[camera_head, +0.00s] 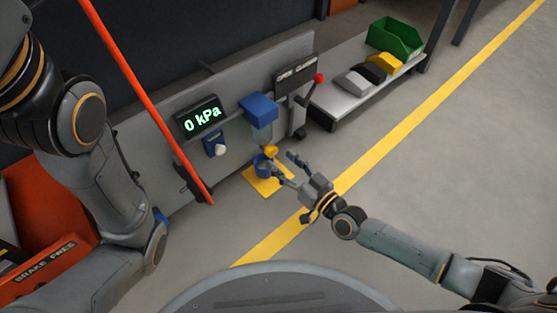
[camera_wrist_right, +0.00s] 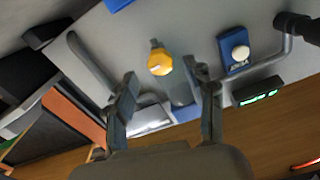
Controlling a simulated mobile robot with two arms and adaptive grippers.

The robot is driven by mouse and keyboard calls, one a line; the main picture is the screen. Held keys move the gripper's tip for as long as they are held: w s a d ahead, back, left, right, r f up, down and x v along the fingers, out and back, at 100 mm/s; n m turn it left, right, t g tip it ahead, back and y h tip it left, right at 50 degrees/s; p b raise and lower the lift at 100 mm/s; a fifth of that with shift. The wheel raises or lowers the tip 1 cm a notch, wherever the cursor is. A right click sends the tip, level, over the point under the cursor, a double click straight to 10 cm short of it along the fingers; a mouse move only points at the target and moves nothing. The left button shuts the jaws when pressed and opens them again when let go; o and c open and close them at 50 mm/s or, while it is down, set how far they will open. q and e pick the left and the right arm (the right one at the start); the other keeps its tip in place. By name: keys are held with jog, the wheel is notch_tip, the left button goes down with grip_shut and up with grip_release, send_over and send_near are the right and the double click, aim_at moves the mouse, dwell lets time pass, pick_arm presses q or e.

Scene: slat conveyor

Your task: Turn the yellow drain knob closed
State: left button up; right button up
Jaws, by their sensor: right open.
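The yellow drain knob (camera_head: 270,151) shows in the head view under a blue-topped unit (camera_head: 259,108) on the grey panel, just above a blue cup (camera_head: 262,166). In the right wrist view the yellow knob (camera_wrist_right: 159,63) lies ahead, in line with the gap between my fingers. My right gripper (camera_head: 284,164) is open and empty, with its fingertips close to the knob; contact cannot be told. Its two fingers also show in the right wrist view (camera_wrist_right: 161,80). My left arm is at the left of the head view, but its gripper is not in view.
A display reading 0 kPa (camera_head: 200,117) and a blue switch with a white button (camera_head: 216,146) are left of the knob. A red-handled lever (camera_head: 318,79) is at right. A yellow floor mat (camera_head: 263,184) lies below. A bench (camera_head: 343,100) holds a green bin (camera_head: 394,38).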

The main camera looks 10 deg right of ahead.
aim_at(271, 152)
jog(key=shift+x, duration=1.2)
grip_shut()
